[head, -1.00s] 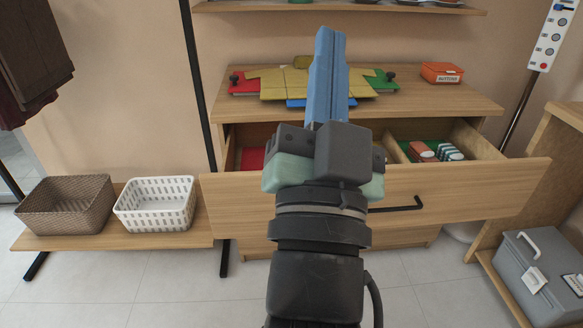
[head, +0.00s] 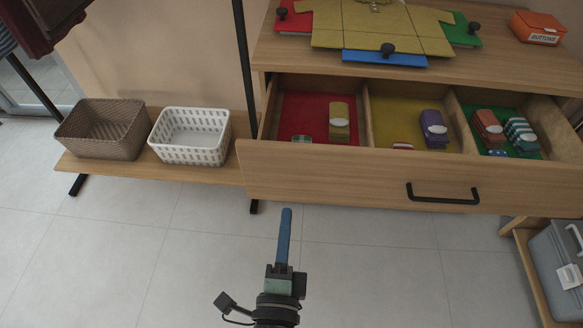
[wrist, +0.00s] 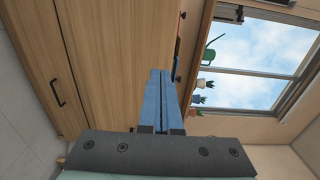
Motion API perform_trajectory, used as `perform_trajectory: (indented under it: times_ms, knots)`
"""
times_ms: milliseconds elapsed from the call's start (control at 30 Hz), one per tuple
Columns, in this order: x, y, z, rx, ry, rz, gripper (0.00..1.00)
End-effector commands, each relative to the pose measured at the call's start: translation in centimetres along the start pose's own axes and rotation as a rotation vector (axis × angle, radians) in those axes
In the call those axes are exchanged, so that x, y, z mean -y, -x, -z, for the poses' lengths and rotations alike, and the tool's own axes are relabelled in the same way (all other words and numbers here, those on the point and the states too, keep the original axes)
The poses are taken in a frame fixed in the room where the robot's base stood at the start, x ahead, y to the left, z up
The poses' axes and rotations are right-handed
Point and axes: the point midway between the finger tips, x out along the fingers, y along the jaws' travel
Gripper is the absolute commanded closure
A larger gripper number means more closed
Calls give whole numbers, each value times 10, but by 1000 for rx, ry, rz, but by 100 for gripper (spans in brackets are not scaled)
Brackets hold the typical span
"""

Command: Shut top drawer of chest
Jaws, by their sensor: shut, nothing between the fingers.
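The top drawer (head: 350,172) of the wooden chest is pulled well out, its front panel standing off the chest body. A black bar handle (head: 442,194) sits on its front. Inside are red, yellow and green sections with several rolled or folded cloth items. My gripper (head: 285,212) has long blue fingers, shut and empty. In the head view it is low, in front of and below the drawer front, left of the handle and apart from it. In the wrist view the blue fingers (wrist: 159,78) are together beside a wooden face with a dark handle (wrist: 57,94).
The chest top (head: 500,62) bears a yellow shirt-shaped folding board (head: 375,25) and an orange buttons box (head: 538,28). A brown basket (head: 100,130) and a white basket (head: 190,137) stand on a low shelf at left. A grey case (head: 560,265) is at right. The floor ahead is clear.

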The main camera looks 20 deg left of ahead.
Motion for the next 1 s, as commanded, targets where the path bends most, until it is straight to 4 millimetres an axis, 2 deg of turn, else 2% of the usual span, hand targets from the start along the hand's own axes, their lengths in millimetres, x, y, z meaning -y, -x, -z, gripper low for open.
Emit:
perform_trajectory:
  times_ms: [100, 500, 700, 1000]
  knots:
    - [0, -24, 0, -1, 1, 6, 100]
    - [0, -92, 0, 0, 2, 5, 100]
    - [0, -110, 0, 0, 2, 2, 100]
    - [1, -115, 0, -1, 2, 0, 100]
